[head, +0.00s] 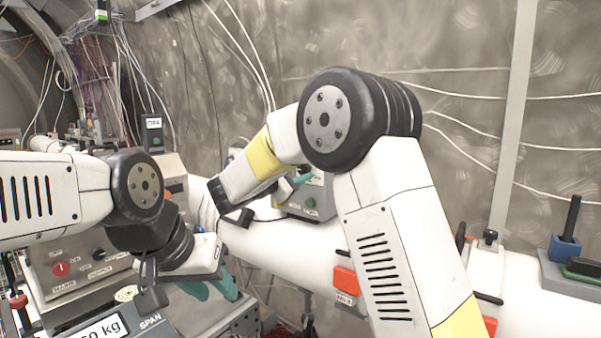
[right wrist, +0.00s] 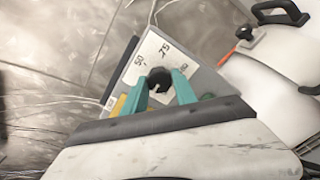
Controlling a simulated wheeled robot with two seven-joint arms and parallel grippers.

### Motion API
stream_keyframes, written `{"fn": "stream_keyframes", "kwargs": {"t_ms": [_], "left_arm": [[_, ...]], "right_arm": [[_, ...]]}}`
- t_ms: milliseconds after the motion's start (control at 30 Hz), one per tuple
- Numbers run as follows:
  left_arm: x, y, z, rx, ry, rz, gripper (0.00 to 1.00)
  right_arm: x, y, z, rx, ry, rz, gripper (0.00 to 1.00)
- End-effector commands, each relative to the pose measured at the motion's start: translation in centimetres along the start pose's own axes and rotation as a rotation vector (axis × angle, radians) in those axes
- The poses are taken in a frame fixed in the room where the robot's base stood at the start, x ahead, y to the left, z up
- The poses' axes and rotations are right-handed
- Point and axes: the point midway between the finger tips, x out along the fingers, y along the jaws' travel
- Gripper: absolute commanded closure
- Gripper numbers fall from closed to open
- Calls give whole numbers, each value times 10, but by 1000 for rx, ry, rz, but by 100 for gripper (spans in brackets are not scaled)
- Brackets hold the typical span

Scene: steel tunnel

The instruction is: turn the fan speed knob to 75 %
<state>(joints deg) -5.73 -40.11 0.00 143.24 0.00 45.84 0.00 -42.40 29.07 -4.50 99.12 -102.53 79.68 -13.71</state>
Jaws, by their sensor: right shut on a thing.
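The fan speed knob (right wrist: 159,80) is black and round, on a pale dial plate (right wrist: 150,52) marked 50, 75 and a partly covered third number. In the right wrist view my right gripper (right wrist: 160,88) has its two teal fingers on either side of the knob, shut on it. I cannot tell where the knob's pointer stands. In the head view my right gripper (head: 302,179) is at a grey control box (head: 318,195) with a green button; the knob is hidden there. My left gripper (head: 210,288) is at lower left, its teal fingers apart and empty.
A blue block with a black handle (head: 565,247) is at far right. Cables hang along the wall.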

Motion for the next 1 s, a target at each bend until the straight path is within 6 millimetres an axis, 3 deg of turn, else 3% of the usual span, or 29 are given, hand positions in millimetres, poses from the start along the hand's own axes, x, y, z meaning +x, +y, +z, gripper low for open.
{"fn": "stream_keyframes", "kwargs": {"t_ms": [1000], "left_arm": [[0,0,0,0,0,0,64]], "right_arm": [[0,2,0,965,1,-1,100]]}}
